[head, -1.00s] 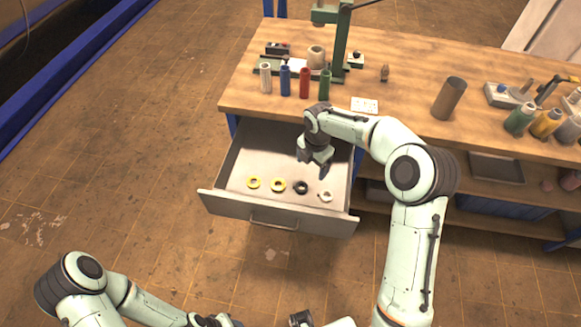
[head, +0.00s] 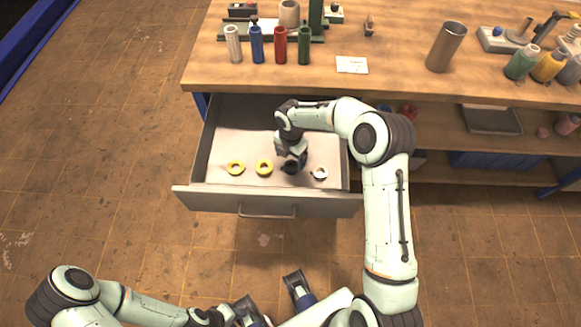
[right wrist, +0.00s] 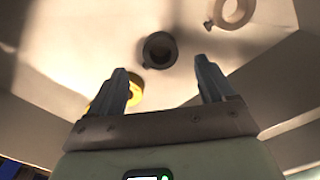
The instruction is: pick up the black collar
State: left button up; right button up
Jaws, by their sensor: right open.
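The black collar (head: 289,168) lies in the open drawer, third from the left in a row of ring-like collars. My right gripper (head: 292,158) is just above it in the head view and partly covers it. In the right wrist view the black collar (right wrist: 160,62) shows as a dark ring lying flat, with a small stub at its lower left. It appears between the open fingers of my right gripper (right wrist: 161,68), beyond their tips, and nothing is held. My left gripper (head: 248,312) is at the bottom edge of the head view; its jaws are unclear.
The workbench (head: 390,75) with bottles stands behind.

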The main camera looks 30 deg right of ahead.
aim_at(292, 164)
jog(key=shift+d+f, duration=0.2)
jog(key=shift+f, duration=2.55)
jog(key=c, duration=1.2)
jog(key=shift+w+r, duration=0.1)
jog(key=shift+c, duration=0.6)
